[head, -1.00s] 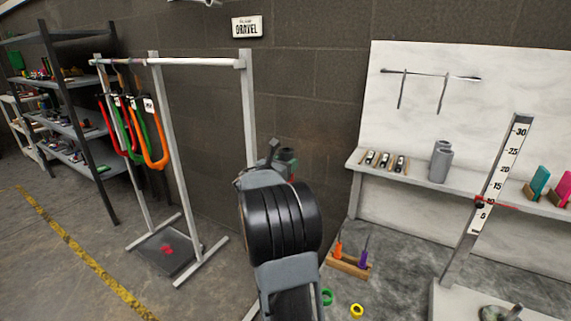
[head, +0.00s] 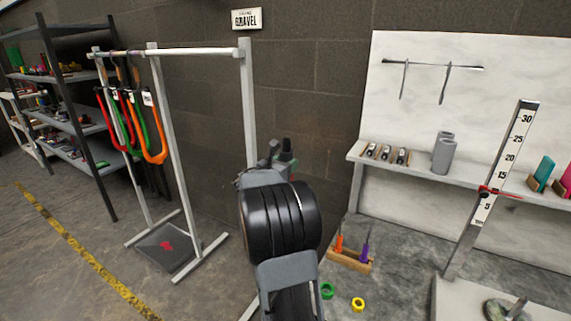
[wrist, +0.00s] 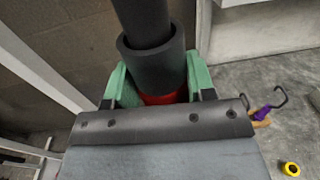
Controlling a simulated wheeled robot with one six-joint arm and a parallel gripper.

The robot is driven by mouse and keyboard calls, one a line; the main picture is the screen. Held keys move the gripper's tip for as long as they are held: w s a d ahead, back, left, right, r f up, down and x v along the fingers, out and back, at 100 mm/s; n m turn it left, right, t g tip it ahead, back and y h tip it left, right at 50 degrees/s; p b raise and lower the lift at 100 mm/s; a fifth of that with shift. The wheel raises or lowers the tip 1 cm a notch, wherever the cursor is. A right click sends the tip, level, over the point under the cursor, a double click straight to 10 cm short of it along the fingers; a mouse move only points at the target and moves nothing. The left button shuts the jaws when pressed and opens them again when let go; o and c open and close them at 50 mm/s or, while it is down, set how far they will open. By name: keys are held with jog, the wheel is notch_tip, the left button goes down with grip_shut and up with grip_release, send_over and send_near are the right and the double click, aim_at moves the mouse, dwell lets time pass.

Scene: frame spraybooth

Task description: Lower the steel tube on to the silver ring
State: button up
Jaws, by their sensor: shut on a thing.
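My gripper (wrist: 160,82) has green fingers closed on a dark grey tube (wrist: 152,57) in the wrist view. A narrower dark cylinder (wrist: 143,18) runs up out of the tube's wide open end. A red part (wrist: 160,99) shows below, between the fingers. In the head view my gripper (head: 280,156) is small and mostly behind my wrist, in front of the dark wall; the tube is not clear there. I cannot pick out a silver ring with certainty. A round grey piece with a slanted peg (head: 507,309) lies on the scale stand's base at lower right.
A scale post (head: 497,180) with a red pointer stands at right. A tool block (head: 349,260), a green ring (head: 327,290) and a yellow ring (head: 358,304) are low down. A rack (head: 200,52) stands left.

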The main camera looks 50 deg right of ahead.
jog(key=shift+f+b, duration=0.35)
jog(key=shift+f, duration=0.1)
dwell(0.7)
